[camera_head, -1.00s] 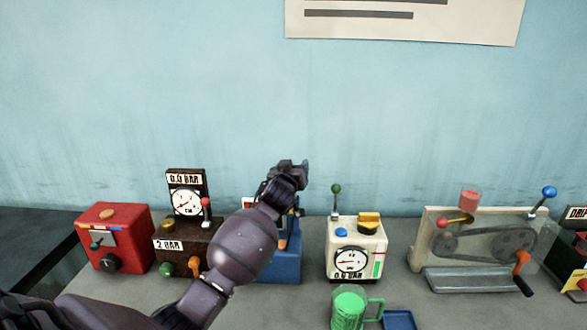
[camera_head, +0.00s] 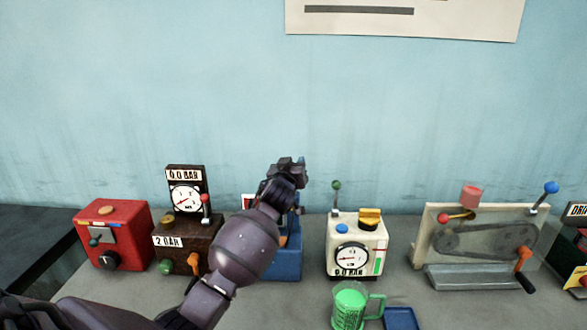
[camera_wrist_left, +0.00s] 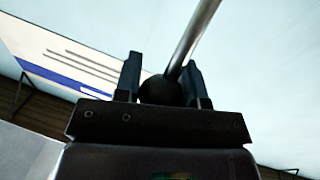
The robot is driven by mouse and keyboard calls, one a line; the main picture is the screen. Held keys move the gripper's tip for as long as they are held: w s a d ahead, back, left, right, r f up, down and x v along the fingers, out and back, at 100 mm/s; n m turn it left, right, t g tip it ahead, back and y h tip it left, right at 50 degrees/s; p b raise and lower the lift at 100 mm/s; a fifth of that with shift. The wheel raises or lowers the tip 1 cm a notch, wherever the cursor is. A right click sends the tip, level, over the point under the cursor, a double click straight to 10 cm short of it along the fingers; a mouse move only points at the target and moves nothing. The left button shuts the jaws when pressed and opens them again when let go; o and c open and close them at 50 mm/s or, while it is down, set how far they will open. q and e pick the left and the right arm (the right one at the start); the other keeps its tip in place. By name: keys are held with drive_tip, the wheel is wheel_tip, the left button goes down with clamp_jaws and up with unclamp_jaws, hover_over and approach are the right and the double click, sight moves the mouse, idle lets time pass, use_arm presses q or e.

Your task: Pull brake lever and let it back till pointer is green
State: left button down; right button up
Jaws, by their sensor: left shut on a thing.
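My left gripper (camera_head: 296,163) is above the blue machine (camera_head: 288,264) in the head view, and my arm covers much of that machine. In the left wrist view the gripper (camera_wrist_left: 162,82) is shut on a dark round knob (camera_wrist_left: 158,91) at the end of a metal lever rod (camera_wrist_left: 192,40). The rod runs up and to the right in that view. The lever's foot and any pointer or green zone on the blue machine are hidden behind my arm. My right gripper is not in view.
Left stand a red box (camera_head: 128,220) and a brown gauge unit (camera_head: 203,238). Right are a cream gauge box (camera_head: 342,232) with a green-knobbed lever, and a belt-drive rig (camera_head: 440,215). A green jug (camera_head: 347,306) and blue tray (camera_head: 400,318) are in front.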

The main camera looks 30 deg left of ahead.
use_arm(q)
drive_tip(key=shift+s+d+f+b, duration=0.15)
drive_tip(key=shift+f+b, duration=0.2)
drive_tip(key=shift+b, duration=0.15)
drive_tip(key=s+t+b, duration=0.1)
drive_tip(key=b, duration=0.2)
drive_tip(key=d+f+t+b, duration=0.1)
drive_tip(key=b, duration=0.2)
drive_tip(key=shift+s+f+m+t+y, duration=0.3)
drive_tip(key=shift+s+t, duration=0.05)
drive_tip(key=shift+t, duration=0.05)
drive_tip(key=s+f+t+b, duration=0.1)
drive_tip(key=t+b, duration=0.1)
drive_tip(key=b, duration=0.1)
drive_tip(key=s+d+m+t+b, duration=0.1)
drive_tip(key=b, duration=0.2)
drive_tip(key=s+f+m+t+b, duration=0.1)
drive_tip(key=t+b, duration=0.1)
drive_tip(key=b, duration=0.2)
drive_tip(key=shift+d+f+t, duration=0.3)
drive_tip(key=shift+d+f, duration=0.05)
drive_tip(key=shift+d, duration=0.05)
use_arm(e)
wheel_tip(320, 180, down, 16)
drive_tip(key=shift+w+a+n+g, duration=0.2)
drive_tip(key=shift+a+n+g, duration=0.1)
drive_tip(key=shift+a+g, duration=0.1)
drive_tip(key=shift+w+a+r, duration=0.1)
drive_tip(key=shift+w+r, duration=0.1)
